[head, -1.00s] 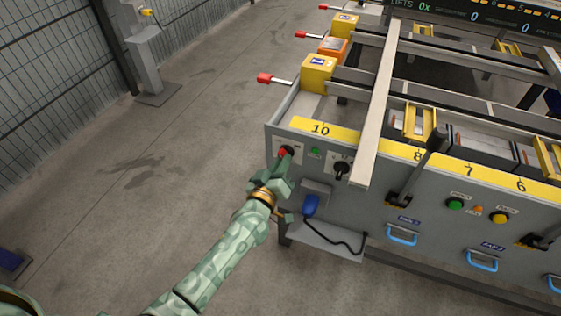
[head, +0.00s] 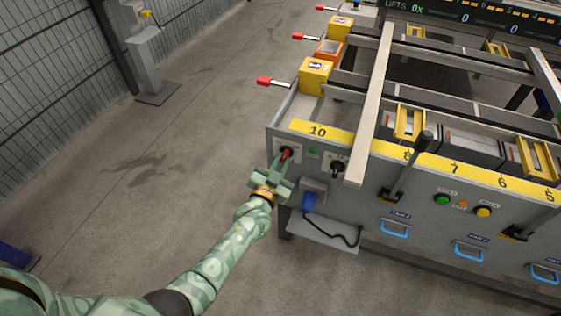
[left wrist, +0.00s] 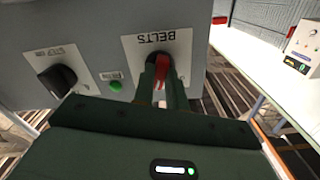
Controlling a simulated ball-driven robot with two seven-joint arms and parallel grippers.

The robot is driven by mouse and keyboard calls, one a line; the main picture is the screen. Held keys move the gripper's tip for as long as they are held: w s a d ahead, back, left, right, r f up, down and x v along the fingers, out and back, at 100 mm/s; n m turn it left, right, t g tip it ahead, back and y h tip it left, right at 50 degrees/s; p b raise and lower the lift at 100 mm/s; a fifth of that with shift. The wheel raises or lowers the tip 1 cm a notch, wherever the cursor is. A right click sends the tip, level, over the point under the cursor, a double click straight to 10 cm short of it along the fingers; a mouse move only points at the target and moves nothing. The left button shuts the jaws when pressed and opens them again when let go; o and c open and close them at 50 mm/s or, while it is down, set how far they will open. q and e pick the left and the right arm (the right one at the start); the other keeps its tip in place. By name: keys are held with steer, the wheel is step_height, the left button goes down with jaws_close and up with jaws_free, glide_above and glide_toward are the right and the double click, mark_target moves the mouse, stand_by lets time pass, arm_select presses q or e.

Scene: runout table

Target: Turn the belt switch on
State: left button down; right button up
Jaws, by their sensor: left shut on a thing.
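The belt switch is a rotary knob with a red handle (head: 286,154) on a pale plate at the left end of the grey table front. In the left wrist view its plate (left wrist: 132,46) reads BELTS upside down, and the red handle (left wrist: 162,68) shows between my fingers. My left gripper (head: 283,162) is shut on the red handle, its fingers (left wrist: 162,80) on either side. The fingers hide part of the knob, and I cannot read its on or off marks. My right gripper is not in view.
A green button (head: 313,152) and a black knob (head: 337,167) sit right of the switch. A blue handheld device (head: 309,202) hangs below, with a cable over a shelf (head: 322,233). A black lever (head: 407,170) stands further right.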

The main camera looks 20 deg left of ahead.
arm_select(q)
steer(key=m, duration=0.3)
steer(key=shift+m, duration=1)
steer(key=shift+f, duration=0.1)
steer(key=c, duration=1.4)
jaws_free()
steer(key=shift+c, duration=0.2)
